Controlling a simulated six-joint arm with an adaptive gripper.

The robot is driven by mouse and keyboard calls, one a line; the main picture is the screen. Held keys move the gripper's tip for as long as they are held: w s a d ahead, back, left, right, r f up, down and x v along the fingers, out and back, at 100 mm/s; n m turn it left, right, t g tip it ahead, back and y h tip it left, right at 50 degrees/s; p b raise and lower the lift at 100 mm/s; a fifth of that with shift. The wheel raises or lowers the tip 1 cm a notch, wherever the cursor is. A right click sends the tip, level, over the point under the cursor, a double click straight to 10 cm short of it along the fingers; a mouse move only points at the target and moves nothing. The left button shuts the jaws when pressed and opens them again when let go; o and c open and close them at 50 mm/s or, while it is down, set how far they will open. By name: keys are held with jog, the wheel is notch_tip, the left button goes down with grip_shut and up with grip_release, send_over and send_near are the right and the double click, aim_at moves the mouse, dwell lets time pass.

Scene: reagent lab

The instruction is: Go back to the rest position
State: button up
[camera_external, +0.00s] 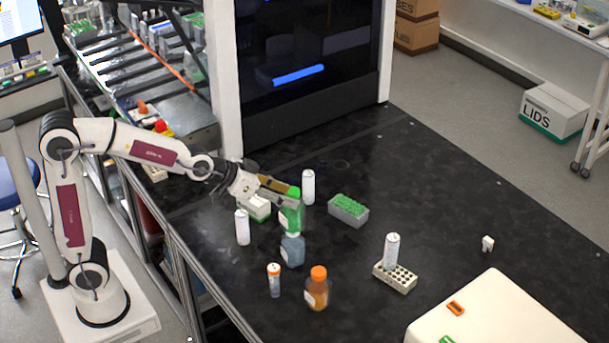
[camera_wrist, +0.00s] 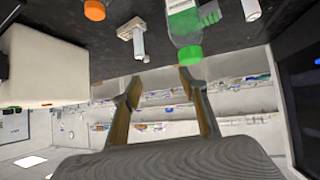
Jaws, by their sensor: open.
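My gripper (camera_external: 281,195) is open, its fingers level beside the upper part of a bottle with a green cap (camera_external: 291,217). In the wrist view, my two fingers (camera_wrist: 161,77) are spread with nothing held between them. The green-capped bottle also shows there (camera_wrist: 186,25), its cap close to the tip of the right finger and beyond it. I cannot tell whether finger and bottle touch.
A blue-grey bottle (camera_external: 293,250), an orange-capped bottle (camera_external: 317,291) and an orange-capped tube (camera_external: 274,281) stand in front. White tubes (camera_external: 308,187) (camera_external: 242,227) stand nearby. A green-topped box (camera_external: 348,211) and a tube rack (camera_external: 403,281) lie right.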

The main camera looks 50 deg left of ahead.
jog(key=s+a+f+n+g+y, duration=0.1)
jog(key=s+a, duration=0.4)
jog(key=s, duration=0.5)
jog(key=s+a+f+g+y, duration=0.1)
jog(key=s+a, duration=0.4)
jog(key=s, duration=0.5)
jog(key=s+a+f+n+g+y, duration=0.1)
jog(key=s+a, duration=0.3)
jog(key=s, duration=0.6)
jog(key=shift+s+a+n+g, duration=0.3)
jog(key=shift+s+a+g, duration=0.1)
jog(key=shift+g, duration=0.5)
